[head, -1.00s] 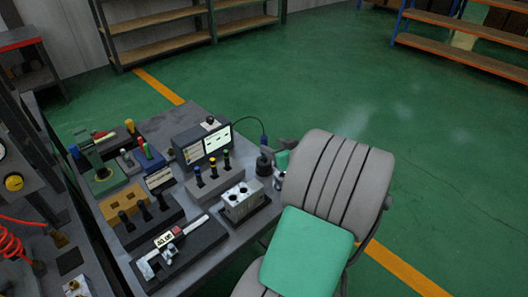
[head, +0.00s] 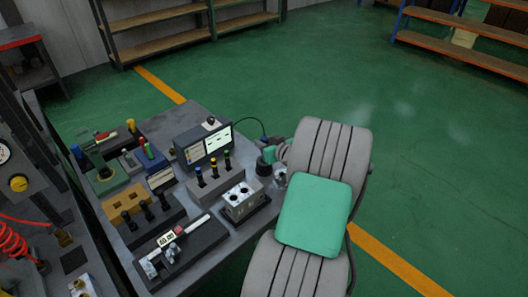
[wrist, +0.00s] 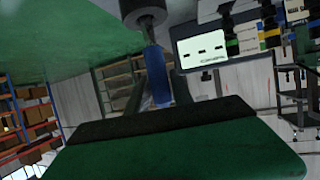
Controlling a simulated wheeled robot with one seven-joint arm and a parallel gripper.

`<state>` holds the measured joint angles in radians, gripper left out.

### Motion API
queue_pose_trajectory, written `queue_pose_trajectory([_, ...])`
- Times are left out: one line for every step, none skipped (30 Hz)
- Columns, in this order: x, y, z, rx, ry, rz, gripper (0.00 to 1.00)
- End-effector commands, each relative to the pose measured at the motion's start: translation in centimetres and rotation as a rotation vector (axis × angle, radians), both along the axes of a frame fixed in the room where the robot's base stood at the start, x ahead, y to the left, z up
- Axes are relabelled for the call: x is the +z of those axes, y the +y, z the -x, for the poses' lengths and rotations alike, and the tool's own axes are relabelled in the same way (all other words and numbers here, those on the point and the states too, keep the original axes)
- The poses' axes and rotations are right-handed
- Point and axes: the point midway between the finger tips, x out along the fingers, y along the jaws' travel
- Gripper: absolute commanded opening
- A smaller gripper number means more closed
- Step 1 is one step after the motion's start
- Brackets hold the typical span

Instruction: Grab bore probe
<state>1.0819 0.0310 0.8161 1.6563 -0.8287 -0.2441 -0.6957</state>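The bore probe (wrist: 156,75) is a blue cylinder standing in a dark round holder (wrist: 145,10) in the wrist view, which shows the scene upside down. In the head view the holder (head: 263,166) stands at the bench's right edge, below the end of a dark cable. My gripper (wrist: 158,92) has one dark finger on each side of the blue probe. The fingers look apart, with a gap on the left; contact on the right is unclear. In the head view my green and grey arm hides most of the probe and the fingertips.
A display unit (head: 203,145) stands behind and left of the probe. A block with several coloured-top plugs (head: 214,180) and a silver bored block (head: 240,198) are close by. A caliper tray (head: 178,252) lies nearer. Open green floor lies right of the bench.

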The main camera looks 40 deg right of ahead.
Motion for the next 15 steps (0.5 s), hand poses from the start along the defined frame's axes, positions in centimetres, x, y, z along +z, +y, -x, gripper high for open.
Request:
queue_pose_trajectory([0.01, 0.0, 0.01, 0.0, 0.0, 0.0, 0.22])
queue_pose_trajectory([0.01, 0.01, 0.0, 0.0, 0.0, 0.0, 0.2])
queue_pose_trajectory([0.01, 0.01, 0.0, 0.0, 0.0, 0.0, 0.17])
queue_pose_trajectory([0.01, 0.01, 0.0, 0.0, 0.0, 0.0, 0.14])
queue_pose_trajectory([0.01, 0.01, 0.0, 0.0, 0.0, 0.0, 0.12])
queue_pose_trajectory([0.01, 0.01, 0.0, 0.0, 0.0, 0.0, 0.08])
queue_pose_trajectory([0.02, 0.0, 0.0, 0.0, 0.0, 0.0, 0.06])
queue_pose_trajectory([0.02, 0.01, 0.0, 0.0, 0.0, 0.0, 0.04])
queue_pose_trajectory([0.03, 0.0, 0.01, 0.0, 0.0, 0.0, 0.0])
queue_pose_trajectory([0.03, 0.0, 0.01, 0.0, 0.0, 0.0, 0.0])
queue_pose_trajectory([0.03, 0.0, 0.01, 0.0, 0.0, 0.0, 0.0])
queue_pose_trajectory([0.03, 0.0, 0.01, 0.0, 0.0, 0.0, 0.0])
queue_pose_trajectory([0.03, 0.0, 0.01, 0.0, 0.0, 0.0, 0.0])
queue_pose_trajectory([0.03, 0.0, 0.01, 0.0, 0.0, 0.0, 0.0])
queue_pose_trajectory([0.04, 0.0, 0.01, 0.0, 0.0, 0.0, 0.0])
